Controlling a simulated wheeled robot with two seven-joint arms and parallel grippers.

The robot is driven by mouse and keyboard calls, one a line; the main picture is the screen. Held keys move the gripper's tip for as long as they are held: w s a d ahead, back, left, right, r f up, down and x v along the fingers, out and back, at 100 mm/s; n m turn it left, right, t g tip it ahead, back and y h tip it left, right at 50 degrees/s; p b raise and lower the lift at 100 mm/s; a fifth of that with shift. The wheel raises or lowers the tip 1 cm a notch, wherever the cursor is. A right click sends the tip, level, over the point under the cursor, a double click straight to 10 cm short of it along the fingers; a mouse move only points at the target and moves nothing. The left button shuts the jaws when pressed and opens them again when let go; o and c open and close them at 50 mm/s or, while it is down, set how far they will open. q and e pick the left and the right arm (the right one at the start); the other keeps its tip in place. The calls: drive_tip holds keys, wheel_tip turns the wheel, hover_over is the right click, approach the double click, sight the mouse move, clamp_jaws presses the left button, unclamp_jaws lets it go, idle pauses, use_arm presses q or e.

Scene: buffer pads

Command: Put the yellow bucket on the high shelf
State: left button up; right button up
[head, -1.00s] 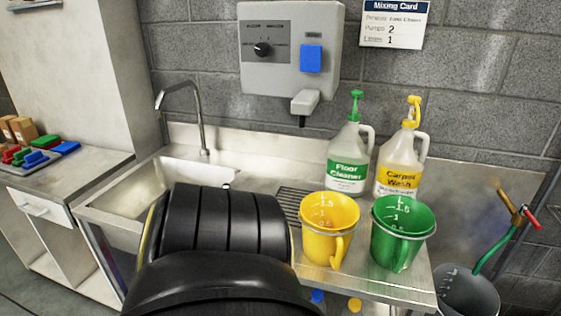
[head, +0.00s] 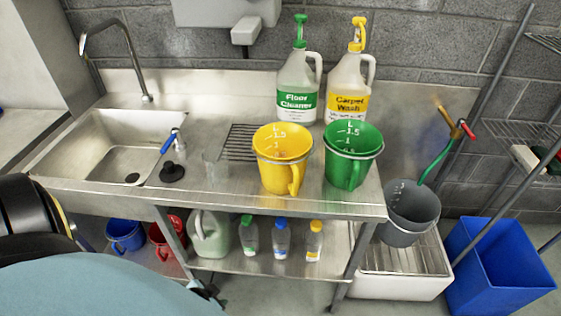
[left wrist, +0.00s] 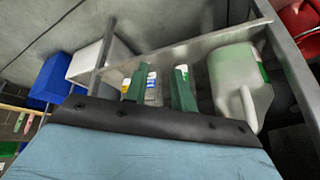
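The yellow bucket (head: 283,165) stands upright on the steel sink counter, its handle facing front right. A high wire shelf (head: 547,41) shows only partly at the upper right edge. My right gripper is not in view.
A floor cleaner jug (head: 297,92) and a carpet wash jug (head: 347,93) stand behind the buckets. A grey bucket (head: 411,212), a blue bin (head: 500,275) and slanting poles are at the right. Bottles and a green jug (head: 210,235) fill the lower shelf.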

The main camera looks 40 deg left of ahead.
use_arm(q)
drive_tip(key=w+a+r+t+h, duration=0.1)
drive_tip(key=w+r+t, duration=0.1)
drive_tip(key=w+r, duration=0.7)
drive_tip(key=m+t+h, duration=0.4)
drive_tip(key=t+h, duration=0.1)
approach(295, 194)
drive_tip(key=shift+w+r+x, duration=0.1)
drive_tip(key=shift+r+x, duration=0.1)
drive_tip(key=shift+x, duration=1.45)
drive_tip(key=shift+w+r+x, duration=0.15)
drive_tip(key=shift+r+x, duration=0.1)
drive_tip(key=shift+x, duration=1.45)
drive_tip(key=shift+w+r+x, duration=0.1)
drive_tip(key=shift+r+x, duration=0.1)
drive_tip(key=shift+x, duration=1.45)
drive_tip(key=shift+a, duration=0.2)
clamp_jaws()
